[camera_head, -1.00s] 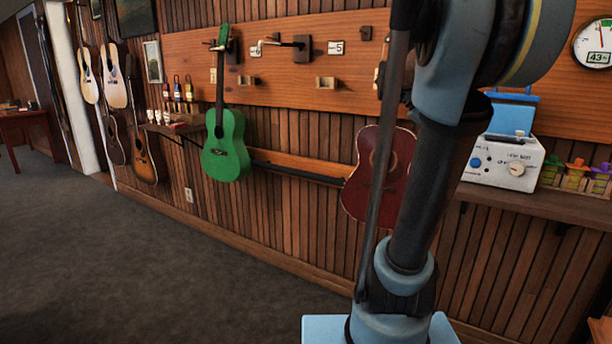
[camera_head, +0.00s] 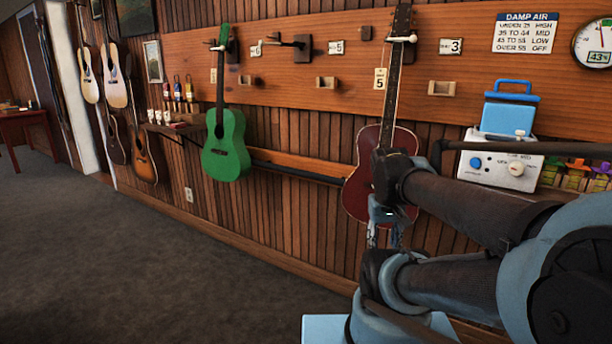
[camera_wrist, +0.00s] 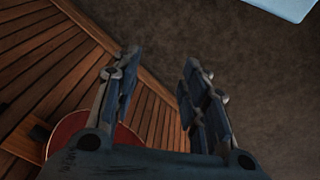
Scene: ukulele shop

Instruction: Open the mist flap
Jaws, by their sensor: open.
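A white machine (camera_head: 495,172) with a blue button and a pale knob stands on the shelf at the right in the head view. A blue part with a handle (camera_head: 510,115) sits on top of it. A small pale piece shows at the foot of the blue part; I cannot tell whether it is the mist flap. My forearm crosses in front of the machine's lower edge. My gripper (camera_head: 386,236) hangs left of the machine, in front of the red guitar, apart from the machine. In the wrist view my gripper (camera_wrist: 160,68) is open and empty, over the floor.
A red guitar (camera_head: 365,178) hangs close behind my gripper, and a green guitar (camera_head: 226,145) hangs further left. Small colourful pots (camera_head: 574,177) stand right of the machine. A "DAMP AIR" sign (camera_head: 527,33) and a dial reading 43 (camera_head: 598,45) are above. The carpet (camera_head: 150,270) at left is clear.

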